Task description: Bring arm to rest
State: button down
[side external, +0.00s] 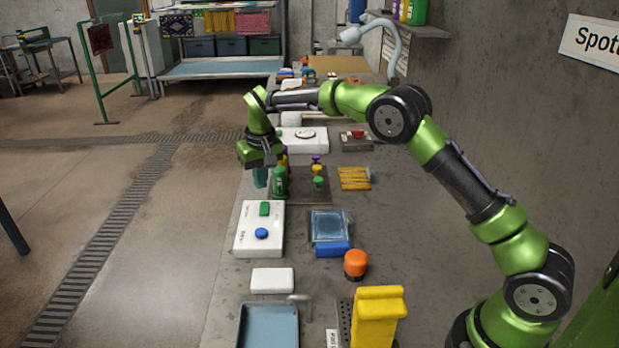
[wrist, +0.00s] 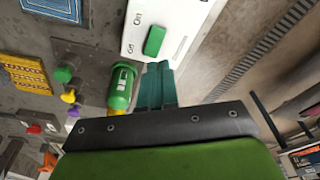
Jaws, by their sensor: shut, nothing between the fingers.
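My green arm reaches from the lower right over the counter in the side view, bent at its joints. My gripper (side external: 261,180) points down near the counter's left edge, beside a green bottle (side external: 279,182). In the wrist view my gripper's teal fingers (wrist: 157,76) are together with nothing between them. The green bottle (wrist: 121,88) is just left of the fingers there; I cannot tell whether they touch. A white panel with a green button (wrist: 155,40) lies past the fingertips.
The white panel (side external: 248,242) also carries a blue knob (side external: 261,234). Colored knobs (side external: 318,171), yellow brushes (side external: 354,178), an orange-capped item (side external: 355,264) and a yellow block (side external: 378,318) stand on the grey counter. Open floor (side external: 150,240) lies left of it.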

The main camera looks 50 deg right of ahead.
jog(key=s, duration=0.1)
jog(key=s+f, duration=0.1)
jog(key=shift+s+a+f, duration=0.15)
jog(key=shift+s+f, duration=0.05)
jog(key=shift+s, duration=0.15)
jog(key=s+r+t, duration=0.1)
jog(key=s+r, duration=0.3)
jog(key=s, duration=0.7)
jog(key=s+r+t+y, duration=0.1)
jog(key=s+r, duration=0.4)
jog(key=s, duration=0.5)
jog(key=s+r+m+t+y, duration=0.1)
jog(key=s+r+t, duration=0.2)
jog(key=s, duration=0.8)
notch_tip(320, 180, up, 2)
jog(key=shift+s+a+r, duration=0.1)
jog(key=shift+s+a, duration=0.2)
jog(key=shift+a, duration=0.05)
